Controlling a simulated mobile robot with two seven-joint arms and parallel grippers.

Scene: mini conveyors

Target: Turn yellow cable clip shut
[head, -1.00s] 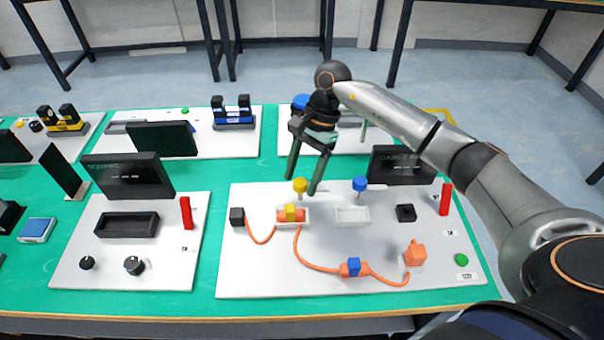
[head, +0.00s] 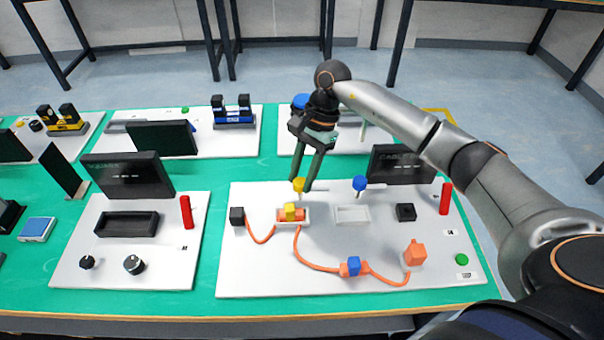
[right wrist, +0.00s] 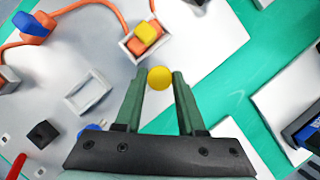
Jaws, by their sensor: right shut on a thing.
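The yellow cable clip (head: 298,185) is a round yellow knob on a stem at the back of the white cable board. In the right wrist view its knob (right wrist: 159,77) lies between my fingertips. My right gripper (head: 302,184) reaches down from above and is shut on the knob. Beside it, an orange plug with a yellow block (head: 290,211) sits in a white holder (head: 306,222); it also shows in the right wrist view (right wrist: 146,34). The clip's lower part is partly hidden. My left gripper is not in view.
A blue knob (head: 360,184) stands to the right behind an empty white holder (head: 352,215). An orange cable with a blue block (head: 353,266) runs across the board. A black screen (head: 400,165) and a red post (head: 446,198) stand at the right.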

